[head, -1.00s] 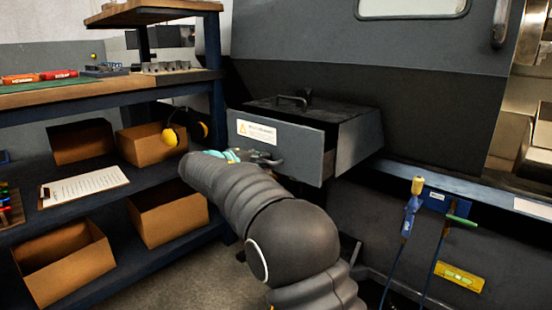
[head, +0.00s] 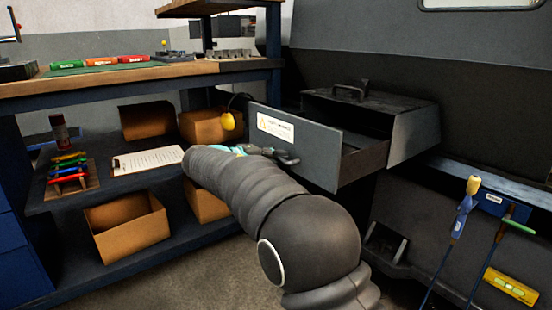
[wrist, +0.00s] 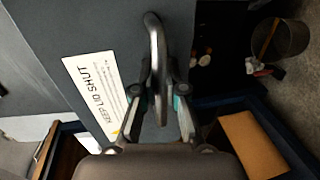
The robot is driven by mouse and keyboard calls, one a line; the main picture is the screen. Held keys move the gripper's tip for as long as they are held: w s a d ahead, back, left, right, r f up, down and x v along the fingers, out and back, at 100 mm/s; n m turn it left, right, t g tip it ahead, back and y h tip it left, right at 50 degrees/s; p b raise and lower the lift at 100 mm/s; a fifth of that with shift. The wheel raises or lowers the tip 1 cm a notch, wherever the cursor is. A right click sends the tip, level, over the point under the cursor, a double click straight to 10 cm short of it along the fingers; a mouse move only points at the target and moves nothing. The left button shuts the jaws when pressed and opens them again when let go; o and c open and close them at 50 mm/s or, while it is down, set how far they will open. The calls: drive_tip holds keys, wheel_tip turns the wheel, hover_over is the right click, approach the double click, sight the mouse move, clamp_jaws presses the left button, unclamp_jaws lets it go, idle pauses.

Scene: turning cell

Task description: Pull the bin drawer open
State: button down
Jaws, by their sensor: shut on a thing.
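The bin drawer (head: 330,160) is a dark grey box standing partly out of the machine in the head view, with its open top showing behind the front panel. A white warning label is on that front panel. The drawer's bar handle (head: 287,159) also shows upright in the wrist view (wrist: 155,40). My gripper (wrist: 160,92) is shut on the handle, one finger on each side. In the head view my arm hides most of the gripper (head: 258,150), with only teal and dark parts showing at the handle.
A workbench with shelves (head: 150,78) stands left, holding cardboard bins (head: 130,228) and a clipboard (head: 148,161). Yellow earmuffs (head: 228,120) hang close to the drawer's left side. Hanging tools (head: 465,205) are at right. Some floor (head: 190,270) is clear below.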

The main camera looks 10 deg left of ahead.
drive_tip(key=c, duration=1.2)
unclamp_jaws()
drive_tip(key=v, duration=1.2)
